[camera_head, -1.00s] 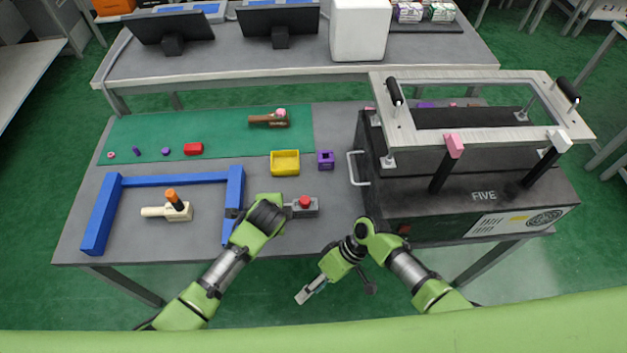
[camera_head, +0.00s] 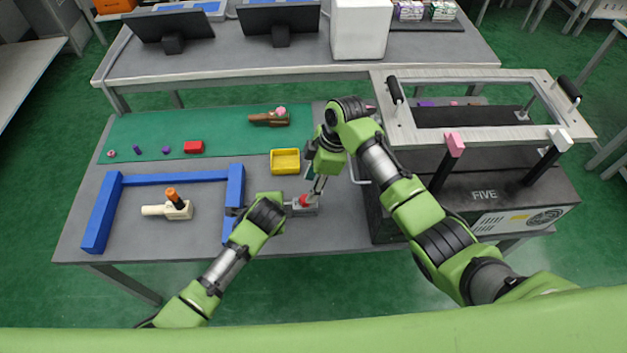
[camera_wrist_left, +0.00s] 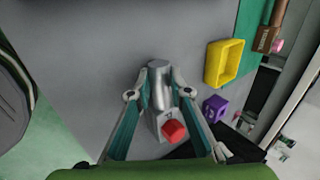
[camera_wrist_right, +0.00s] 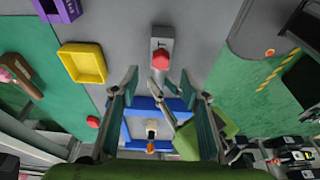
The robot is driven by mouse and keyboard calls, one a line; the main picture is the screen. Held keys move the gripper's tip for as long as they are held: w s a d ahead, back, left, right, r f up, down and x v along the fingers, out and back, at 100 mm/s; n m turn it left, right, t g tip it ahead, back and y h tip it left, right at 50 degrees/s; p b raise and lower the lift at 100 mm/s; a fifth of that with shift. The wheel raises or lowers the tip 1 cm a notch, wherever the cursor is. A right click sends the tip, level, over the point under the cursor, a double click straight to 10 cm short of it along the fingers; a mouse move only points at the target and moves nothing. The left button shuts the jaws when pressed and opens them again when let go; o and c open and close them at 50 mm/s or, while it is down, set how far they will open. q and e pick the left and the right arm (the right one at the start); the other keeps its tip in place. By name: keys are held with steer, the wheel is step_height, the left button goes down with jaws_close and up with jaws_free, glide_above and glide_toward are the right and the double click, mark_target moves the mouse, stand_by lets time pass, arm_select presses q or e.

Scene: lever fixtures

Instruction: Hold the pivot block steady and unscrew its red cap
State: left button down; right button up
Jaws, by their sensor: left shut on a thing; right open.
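The grey pivot block (camera_head: 309,212) lies on the table right of the blue frame, with the red cap (camera_head: 305,200) on top. In the left wrist view its silver bar (camera_wrist_left: 158,88) sits between the fingers of my left gripper (camera_wrist_left: 159,80), shut on it; the red cap (camera_wrist_left: 173,130) is clear of them. My right gripper (camera_head: 317,191) points down just above the cap and partly covers the block. The right wrist view shows my right gripper (camera_wrist_right: 159,82) open and empty, with the red cap (camera_wrist_right: 160,60) beyond its fingertips on the block (camera_wrist_right: 161,38).
A blue frame (camera_head: 170,179) surrounds a cream part with an orange-topped knob (camera_head: 177,206). A yellow tray (camera_head: 285,162) stands behind the block. The purple block (camera_wrist_left: 214,108) is near it. A large black machine (camera_head: 480,200) borders the right side.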

steer(key=x, duration=0.5)
steer(key=shift+f, duration=0.4)
steer(key=shift+c, duration=0.3)
steer(key=c, duration=1)
steer(key=n, duration=0.3)
steer(key=n+g, duration=0.1)
steer(key=n, duration=0.2)
steer(key=shift+w+a+r+h, duration=0.1)
steer(key=shift+r+h, duration=0.05)
steer(key=shift+h, duration=0.15)
steer(key=shift+c, duration=0.2)
steer(key=n, duration=0.2)
steer(key=n+g, duration=0.1)
steer(key=n, duration=0.2)
steer(key=shift+g+h, duration=0.3)
steer(key=shift+h, duration=0.1)
steer(key=o, duration=1.2)
